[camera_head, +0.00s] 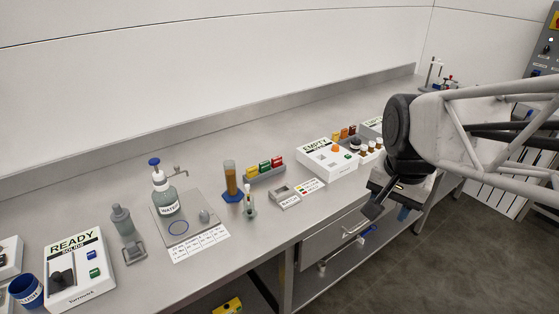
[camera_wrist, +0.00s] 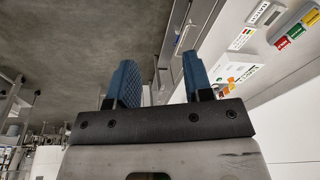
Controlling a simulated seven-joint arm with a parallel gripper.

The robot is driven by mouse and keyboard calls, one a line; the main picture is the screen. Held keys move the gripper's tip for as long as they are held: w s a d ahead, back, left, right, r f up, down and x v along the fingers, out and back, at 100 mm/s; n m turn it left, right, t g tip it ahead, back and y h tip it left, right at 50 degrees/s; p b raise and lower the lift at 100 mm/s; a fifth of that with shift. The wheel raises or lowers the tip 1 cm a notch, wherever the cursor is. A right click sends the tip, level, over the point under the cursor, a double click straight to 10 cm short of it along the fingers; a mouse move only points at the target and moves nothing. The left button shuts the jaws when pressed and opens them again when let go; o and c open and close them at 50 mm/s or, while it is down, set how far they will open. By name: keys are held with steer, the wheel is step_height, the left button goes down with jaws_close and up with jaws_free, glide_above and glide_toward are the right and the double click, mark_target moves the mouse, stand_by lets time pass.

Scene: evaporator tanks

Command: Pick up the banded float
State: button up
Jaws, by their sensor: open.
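No thing in view is clearly a banded float. A small slender piece (camera_head: 249,201) stands upright beside the amber-filled cylinder (camera_head: 230,180) with a blue base, but it is too small to show bands. My gripper (camera_head: 388,211) hangs beyond the bench's front edge, right of these things and apart from them. In the wrist view its two blue fingers (camera_wrist: 160,75) are spread with nothing between them.
A white EMPTY box (camera_head: 327,168) with small bottles stands on the bench. A WATER pump bottle (camera_head: 164,196) and a READY box (camera_head: 76,268) are at the left. Drawer handles (camera_head: 357,228) stick out below the bench edge.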

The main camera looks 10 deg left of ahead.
steer(key=w+a+m, duration=0.4)
steer(key=w+a, duration=0.4)
steer(key=m+g, duration=0.2)
steer(key=m, duration=0.7)
glide_above(247, 185)
steer(key=f, duration=1)
steer(key=shift+d, duration=0.3)
steer(key=shift+a, duration=0.25)
steer(key=shift+f, duration=1.3)
steer(key=shift+f, duration=2.6)
